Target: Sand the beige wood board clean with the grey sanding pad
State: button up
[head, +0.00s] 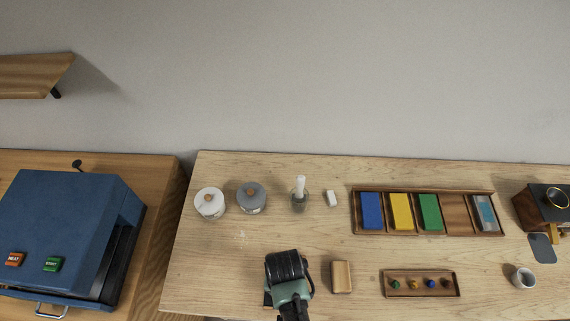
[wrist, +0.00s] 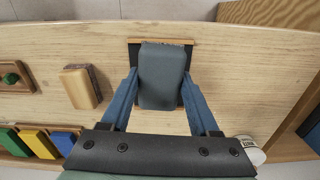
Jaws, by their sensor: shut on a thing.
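My gripper (wrist: 161,92) is shut on the grey sanding pad (wrist: 163,75), with a blue finger on each side of it. Beneath the pad in the wrist view is a dark flat piece (wrist: 133,55) with a wood-coloured strip (wrist: 162,41) along its far edge. The pad hides most of this piece, and I cannot tell whether the two touch. In the head view my gripper (head: 288,288) is at the table's front edge and covers most of this spot. A beige block (head: 341,277) lies flat to its right; it also shows in the wrist view (wrist: 81,87). I cannot tell which piece is the beige board.
Behind stand a white jar (head: 209,204), a grey jar (head: 251,198), a glass holder (head: 299,197) and a white block (head: 331,198). A wooden rack (head: 457,232) holds coloured pads, with one empty slot. A tray of small knobs (head: 421,293) and a cup (head: 523,278) are right.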

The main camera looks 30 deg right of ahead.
jog(key=shift+r+p, duration=1.25)
jog(key=shift+r, duration=0.55)
